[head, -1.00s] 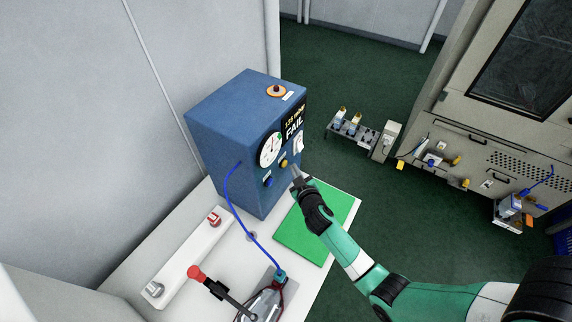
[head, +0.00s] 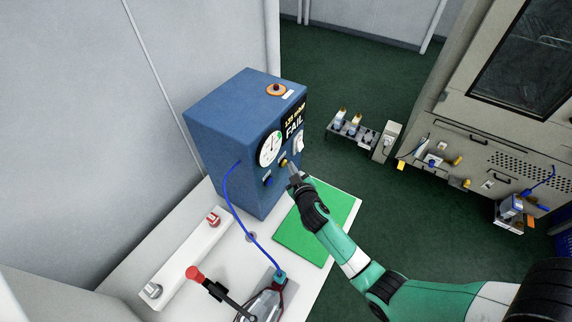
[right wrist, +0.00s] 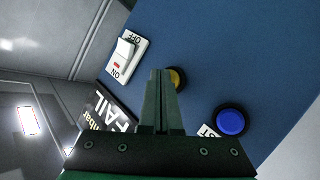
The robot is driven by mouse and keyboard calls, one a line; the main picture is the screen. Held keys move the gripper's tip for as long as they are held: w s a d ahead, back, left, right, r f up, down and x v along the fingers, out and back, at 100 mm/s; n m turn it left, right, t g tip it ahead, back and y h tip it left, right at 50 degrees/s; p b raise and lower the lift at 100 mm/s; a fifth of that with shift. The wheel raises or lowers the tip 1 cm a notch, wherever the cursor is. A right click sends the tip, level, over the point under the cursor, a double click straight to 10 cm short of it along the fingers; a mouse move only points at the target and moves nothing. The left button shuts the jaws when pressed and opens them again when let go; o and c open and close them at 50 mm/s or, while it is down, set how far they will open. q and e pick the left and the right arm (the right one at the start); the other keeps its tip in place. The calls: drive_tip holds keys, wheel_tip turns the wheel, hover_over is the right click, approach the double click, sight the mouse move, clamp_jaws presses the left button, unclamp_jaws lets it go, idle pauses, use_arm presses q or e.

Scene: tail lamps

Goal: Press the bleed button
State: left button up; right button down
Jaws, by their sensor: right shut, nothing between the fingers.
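The blue tester box (head: 225,125) stands on the white bench, with a yellow button (head: 284,163) and a blue button (head: 268,181) on its front face. The yellow button's label is not readable, so I cannot confirm it as the bleed button. My right gripper (head: 292,170) is shut and empty, its tips at the yellow button. In the right wrist view the closed fingers (right wrist: 161,85) partly cover the yellow button (right wrist: 178,78); I cannot tell whether they touch it. The blue button (right wrist: 230,121) is to their right, beside a label ending in "ST". My left gripper is not in view.
A blue hose (head: 238,215) runs to the clamp fixture. A green mat (head: 298,240) lies below my right arm.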

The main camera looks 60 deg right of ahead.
drive_tip(key=shift+w, duration=0.3)
drive_tip(key=shift+s, duration=0.15)
idle(0.4)
drive_tip(key=shift+s, duration=0.75)
drive_tip(key=s+p, duration=0.2)
drive_tip(key=s, duration=0.3)
drive_tip(key=shift+p, duration=0.35)
idle(0.4)
